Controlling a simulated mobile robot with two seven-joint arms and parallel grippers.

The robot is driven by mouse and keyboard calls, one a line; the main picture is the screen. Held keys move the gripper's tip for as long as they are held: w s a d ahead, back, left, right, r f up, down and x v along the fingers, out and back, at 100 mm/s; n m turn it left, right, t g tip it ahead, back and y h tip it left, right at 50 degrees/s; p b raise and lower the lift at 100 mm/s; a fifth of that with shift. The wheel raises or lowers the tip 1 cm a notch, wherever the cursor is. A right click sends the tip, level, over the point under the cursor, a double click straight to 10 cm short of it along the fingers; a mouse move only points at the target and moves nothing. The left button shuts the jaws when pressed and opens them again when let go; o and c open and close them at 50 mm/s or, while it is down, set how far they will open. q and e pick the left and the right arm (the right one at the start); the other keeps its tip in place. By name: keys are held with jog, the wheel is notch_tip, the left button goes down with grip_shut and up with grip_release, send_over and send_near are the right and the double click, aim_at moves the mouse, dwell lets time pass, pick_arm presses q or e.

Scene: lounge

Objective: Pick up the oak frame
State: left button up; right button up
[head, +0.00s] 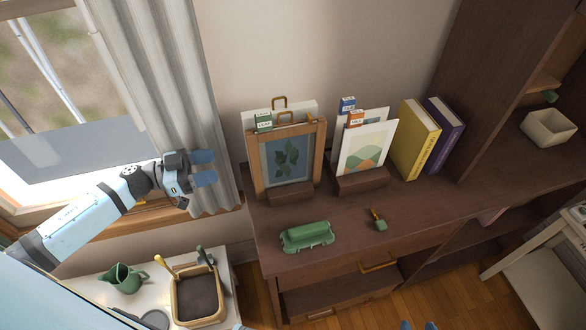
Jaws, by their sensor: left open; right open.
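The oak frame (288,160) holds a dark leaf print and stands upright, leaning slightly back, in a dark wooden stand (290,193) on the brown cabinet top (345,215). White cards with a green tag and a metal clip show behind it. My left gripper (204,168) is open and empty, left of the frame and apart from it, in front of the curtain. My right gripper (418,326) shows only as two blue fingertips at the bottom edge, apart from each other, well below and right of the frame.
Right of the frame, a landscape print (367,148) stands in another stand, then a yellow book (414,140) and a purple book (443,135). A green holder (307,236) and a small brass-and-green item (378,220) lie in front. A white side table (95,290) is lower left.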

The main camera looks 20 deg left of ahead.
aim_at(264, 155)
pick_arm(q)
jog(key=p+x, duration=0.1)
jog(key=x, duration=1.1)
jog(key=shift+w+d+r, duration=0.1)
jog(key=shift+d+r, duration=0.05)
jog(key=shift+d, duration=0.3)
jog(key=shift+w+d, duration=0.25)
jog(key=shift+d, duration=0.1)
jog(key=c, duration=1)
grip_shut()
